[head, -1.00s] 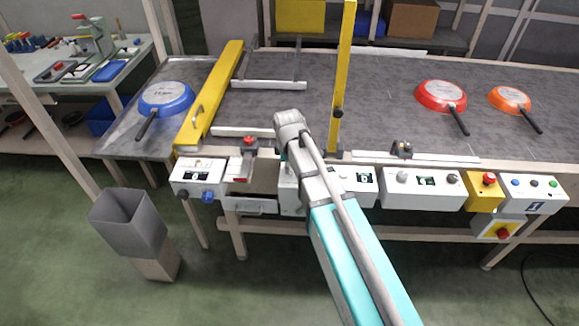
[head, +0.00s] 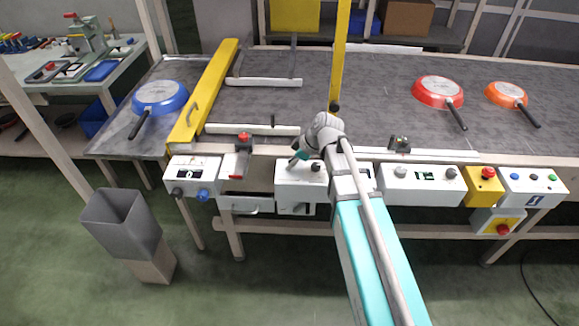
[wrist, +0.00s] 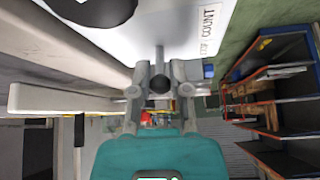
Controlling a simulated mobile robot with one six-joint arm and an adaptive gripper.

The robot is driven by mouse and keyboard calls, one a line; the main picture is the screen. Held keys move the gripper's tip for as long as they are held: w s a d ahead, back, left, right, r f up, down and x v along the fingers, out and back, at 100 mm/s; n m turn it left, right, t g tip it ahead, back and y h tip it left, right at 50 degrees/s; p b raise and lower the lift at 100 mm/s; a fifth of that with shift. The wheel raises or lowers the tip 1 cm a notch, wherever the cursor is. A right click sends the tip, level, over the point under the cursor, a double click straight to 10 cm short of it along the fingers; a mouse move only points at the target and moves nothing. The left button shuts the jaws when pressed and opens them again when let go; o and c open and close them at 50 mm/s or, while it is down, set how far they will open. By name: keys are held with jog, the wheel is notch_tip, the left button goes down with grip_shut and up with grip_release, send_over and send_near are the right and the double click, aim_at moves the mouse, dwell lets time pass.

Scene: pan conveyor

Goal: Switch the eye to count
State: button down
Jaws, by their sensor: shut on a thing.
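A white control box (head: 296,183) sits on the front edge of the conveyor. In the wrist view this box (wrist: 190,32) carries a label (wrist: 209,20), upside down, that seems to read "COUNT" with a second word too small to tell. A short grey lever with a dark end (wrist: 159,80) sticks out of the box near the label. My gripper (wrist: 160,78) is shut on this lever, one finger on each side. In the head view my gripper (head: 299,157) is at the box's top left, partly hidden by my wrist. The lever is hidden there.
A black knob (head: 316,167) is on the same box. A yellow gate post (head: 340,60) rises behind my wrist. A red-handled part (head: 244,140) stands to the left.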

jog(key=y+b, duration=0.1)
jog(key=d+y+b, duration=0.1)
jog(key=shift+s+f+y, duration=0.1)
jog(key=shift+f+y, duration=0.2)
jog(key=shift+f, duration=0.05)
jog(key=shift+r+y+b, duration=0.1)
jog(key=shift+y+b, duration=0.2)
jog(key=shift+b, duration=0.2)
jog(key=shift+r, duration=0.1)
jog(key=c, duration=0.6)
grip_release()
jog(key=shift+a+r+p, duration=0.1)
jog(key=shift+r+p, duration=0.05)
jog(key=shift+p, duration=0.4)
